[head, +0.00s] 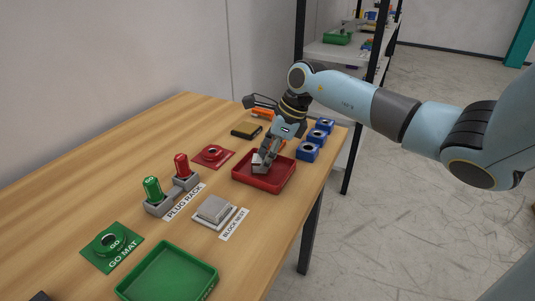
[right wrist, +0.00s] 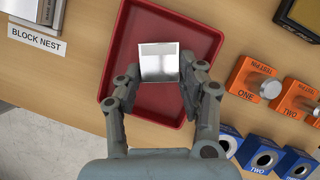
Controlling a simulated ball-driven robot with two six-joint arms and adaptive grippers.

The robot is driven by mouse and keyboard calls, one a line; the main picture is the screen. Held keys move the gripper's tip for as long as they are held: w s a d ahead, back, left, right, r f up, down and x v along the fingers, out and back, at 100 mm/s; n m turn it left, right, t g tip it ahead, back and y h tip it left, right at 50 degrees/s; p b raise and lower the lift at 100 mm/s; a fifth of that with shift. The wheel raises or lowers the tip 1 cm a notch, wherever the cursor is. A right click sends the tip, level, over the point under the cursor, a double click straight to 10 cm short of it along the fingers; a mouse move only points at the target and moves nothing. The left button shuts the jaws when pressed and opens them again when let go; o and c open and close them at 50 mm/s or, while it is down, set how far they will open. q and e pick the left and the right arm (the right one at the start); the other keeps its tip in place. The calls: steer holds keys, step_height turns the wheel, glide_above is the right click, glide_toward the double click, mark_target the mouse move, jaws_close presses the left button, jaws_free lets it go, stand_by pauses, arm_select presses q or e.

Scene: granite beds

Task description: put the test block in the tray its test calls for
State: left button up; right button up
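The test block (right wrist: 158,62) is a shiny silver block between the fingers of my right gripper (right wrist: 160,76) in the right wrist view. The fingers appear to touch its two sides. In the head view my right gripper (head: 261,163) points down into the red tray (head: 270,189), with its fingertips low inside the walls. The red tray also shows in the right wrist view (right wrist: 121,73), under the block. Whether the block rests on its floor is unclear. The green tray (head: 150,288) is empty at the front. My left gripper is out of view.
The grey block nest (head: 214,210) and the plug rack (head: 158,207) with green and red plugs stand left of the red tray. A green GO mat (head: 112,247) and a red mat (head: 213,154) lie nearby. Blue blocks (head: 308,151) and orange test pins (right wrist: 258,80) stand beyond the tray.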

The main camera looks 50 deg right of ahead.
steer(key=shift+o, duration=0.5)
steer(key=shift+r, duration=0.1)
steer(key=shift+r, duration=0.2)
steer(key=v, duration=1.1)
steer(key=shift+s+r+b, duration=0.25)
steer(key=shift+r+b, duration=0.05)
steer(key=shift+b, duration=0.15)
steer(key=shift+d, duration=0.1)
